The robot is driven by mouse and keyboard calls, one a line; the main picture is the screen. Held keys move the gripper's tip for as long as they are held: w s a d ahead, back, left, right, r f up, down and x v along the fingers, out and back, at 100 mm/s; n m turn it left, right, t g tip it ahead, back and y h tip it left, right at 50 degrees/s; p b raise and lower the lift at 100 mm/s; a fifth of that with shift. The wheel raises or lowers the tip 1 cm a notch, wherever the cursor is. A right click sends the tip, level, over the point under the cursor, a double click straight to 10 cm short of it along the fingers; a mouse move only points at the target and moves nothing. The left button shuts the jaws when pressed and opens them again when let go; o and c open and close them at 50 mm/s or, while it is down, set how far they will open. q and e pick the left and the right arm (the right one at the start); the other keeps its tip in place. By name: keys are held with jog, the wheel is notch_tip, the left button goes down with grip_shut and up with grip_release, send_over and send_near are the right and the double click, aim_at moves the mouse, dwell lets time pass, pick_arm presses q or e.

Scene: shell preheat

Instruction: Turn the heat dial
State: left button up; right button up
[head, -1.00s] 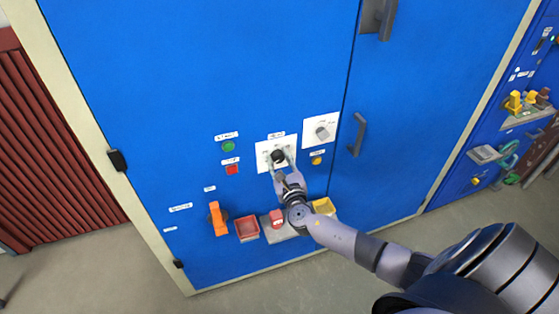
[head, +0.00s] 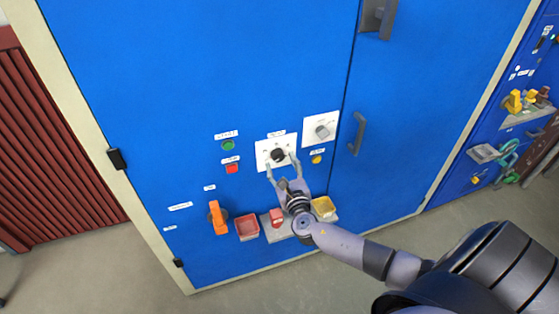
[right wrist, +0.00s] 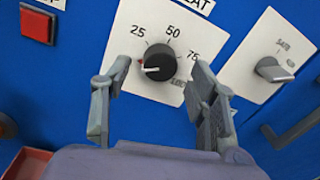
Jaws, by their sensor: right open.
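The heat dial (head: 278,155) is a black round knob on a white plate (head: 263,147) on the blue cabinet door. In the right wrist view the heat dial (right wrist: 159,63) has a white pointer line aimed left, and a small red mark sits at its left edge. The plate reads 25, 50, 75 and a partly hidden label. My right gripper (head: 282,167) is open just in front of and below the dial. In the right wrist view its fingers (right wrist: 160,85) stand apart on either side, with nothing between them touching the dial. My left gripper is out of view.
A grey selector knob (head: 322,132) is at the dial's upper right. A green button (head: 228,145), a red button (head: 232,169) and an orange handle (head: 218,218) are to the left. A door handle (head: 358,134) is to the right.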

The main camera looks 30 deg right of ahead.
jog(key=v, duration=0.9)
jog(key=shift+s, duration=0.1)
jog(key=s+d+f+m+g, duration=0.1)
jog(key=s+f+m+g, duration=0.25)
jog(key=f, duration=0.65)
jog(key=s+d+f+m+g, duration=0.1)
jog(key=s+f+m+g, duration=0.3)
jog(key=f, duration=0.5)
jog(key=s+f+m+g, duration=0.2)
jog(key=s+f+m, duration=0.3)
jog(key=f, duration=0.5)
jog(key=s+a+f+m+g+y, duration=0.1)
jog(key=s+a+f+m, duration=0.3)
jog(key=s, duration=0.5)
jog(key=s+a+f+m+g+y, duration=0.2)
jog(key=s+a+f+m+g, duration=0.1)
jog(key=s+f+m, duration=0.5)
jog(key=s+a+f+m+g+y+b, duration=0.1)
jog(key=s+a+f+m+g+y, duration=0.1)
jog(key=s+a+f+m, duration=0.3)
jog(key=s+f+m, duration=0.1)
jog(key=s+m, duration=0.2)
jog(key=s, duration=0.4)
jog(key=shift+a+f+g, duration=0.15)
jog(key=shift+a+g, duration=0.05)
jog(key=shift+g, duration=0.15)
